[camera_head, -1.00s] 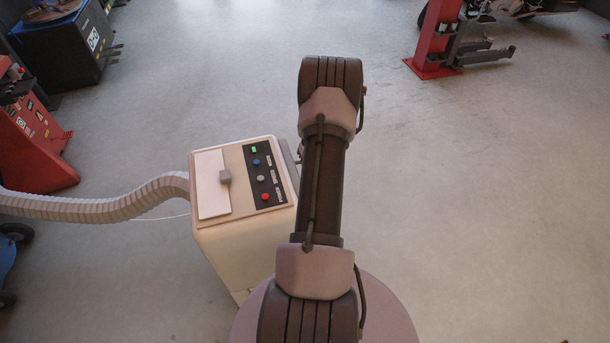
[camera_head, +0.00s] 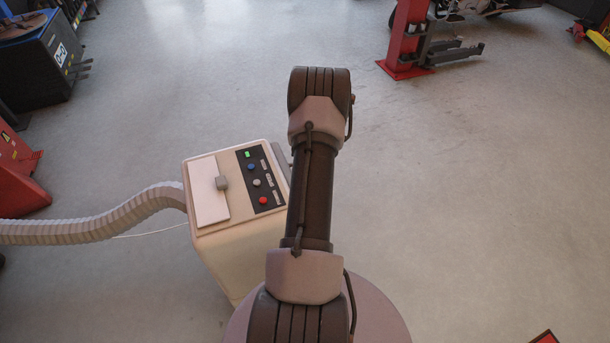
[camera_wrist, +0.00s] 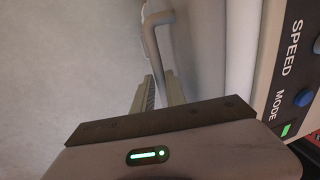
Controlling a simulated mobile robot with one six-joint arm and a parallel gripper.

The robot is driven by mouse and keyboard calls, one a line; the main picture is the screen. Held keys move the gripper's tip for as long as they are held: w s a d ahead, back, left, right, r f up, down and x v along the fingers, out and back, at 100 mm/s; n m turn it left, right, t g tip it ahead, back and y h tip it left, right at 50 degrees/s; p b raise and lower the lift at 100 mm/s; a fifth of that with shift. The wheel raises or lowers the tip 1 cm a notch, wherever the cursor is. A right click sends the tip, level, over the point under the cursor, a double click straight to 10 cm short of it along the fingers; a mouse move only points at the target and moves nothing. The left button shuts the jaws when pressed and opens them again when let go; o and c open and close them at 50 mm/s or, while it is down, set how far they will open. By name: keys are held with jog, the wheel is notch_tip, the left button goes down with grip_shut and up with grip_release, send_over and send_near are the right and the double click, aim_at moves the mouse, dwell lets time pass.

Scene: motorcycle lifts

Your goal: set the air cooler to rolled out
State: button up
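The air cooler (camera_head: 245,240) is a cream box left of my arm in the head view. In the head view my arm hides the gripper.
A red lift post (camera_head: 408,40) with a base plate stands at the back right. Dark equipment (camera_head: 35,65) and a red machine (camera_head: 15,175) stand on the left. A yellow lift part (camera_head: 600,38) shows at the far right. The floor right of my arm is broadly clear.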

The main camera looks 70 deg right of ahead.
jog(key=o, duration=0.3)
jog(key=s+r+p, duration=0.1)
jog(key=r+p, duration=0.1)
jog(key=r, duration=0.3)
jog(key=d+r+p, duration=0.1)
jog(key=r+p, duration=0.1)
jog(key=r, duration=0.4)
jog(key=s+d+r+p, duration=0.1)
jog(key=r+p, duration=0.1)
jog(key=r, duration=0.4)
jog(key=shift+s, duration=0.35)
jog(key=shift+w+r, duration=0.1)
